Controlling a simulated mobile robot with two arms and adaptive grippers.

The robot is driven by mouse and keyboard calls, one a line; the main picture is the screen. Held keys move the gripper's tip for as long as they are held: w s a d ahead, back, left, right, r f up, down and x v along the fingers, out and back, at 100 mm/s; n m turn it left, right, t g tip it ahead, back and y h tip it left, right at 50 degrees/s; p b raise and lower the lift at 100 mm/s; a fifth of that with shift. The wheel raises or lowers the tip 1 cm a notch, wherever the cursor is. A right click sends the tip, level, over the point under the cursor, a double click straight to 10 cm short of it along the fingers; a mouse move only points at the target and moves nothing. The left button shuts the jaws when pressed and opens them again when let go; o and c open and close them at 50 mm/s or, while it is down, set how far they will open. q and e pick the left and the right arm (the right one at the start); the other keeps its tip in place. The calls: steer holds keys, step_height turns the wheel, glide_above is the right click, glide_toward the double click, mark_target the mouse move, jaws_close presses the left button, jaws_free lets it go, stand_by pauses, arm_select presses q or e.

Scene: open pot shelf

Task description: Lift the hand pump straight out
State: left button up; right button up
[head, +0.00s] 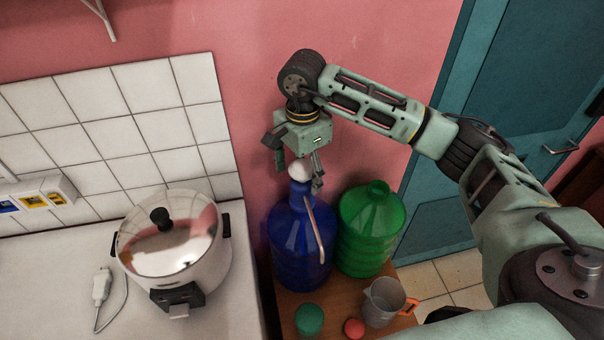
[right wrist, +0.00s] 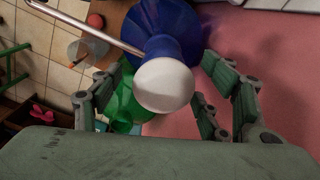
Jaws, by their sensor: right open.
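The hand pump (head: 299,172) has a white round head and a thin pale spout that bends down to the right. It stands in the neck of the blue bottle (head: 297,245). My right gripper (head: 297,170) is above the pump, with its fingers around the sides of the white head. In the right wrist view the pump's white head (right wrist: 165,84) lies between the open fingers, with a visible gap to the fingers at right. Contact at the left finger cannot be told. The blue bottle (right wrist: 160,30) shows behind it. My left gripper is not in view.
A green bottle (head: 369,230) stands right of the blue one. A rice cooker (head: 172,250) stands on the left counter. The pink wall is close behind.

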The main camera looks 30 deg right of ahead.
mark_target(303, 192)
step_height(303, 192, down, 7)
steer(key=shift+r+p, duration=0.15)
steer(key=shift+p, duration=1.1)
steer(key=shift+f, duration=0.45)
steer(key=shift+c, duration=0.4)
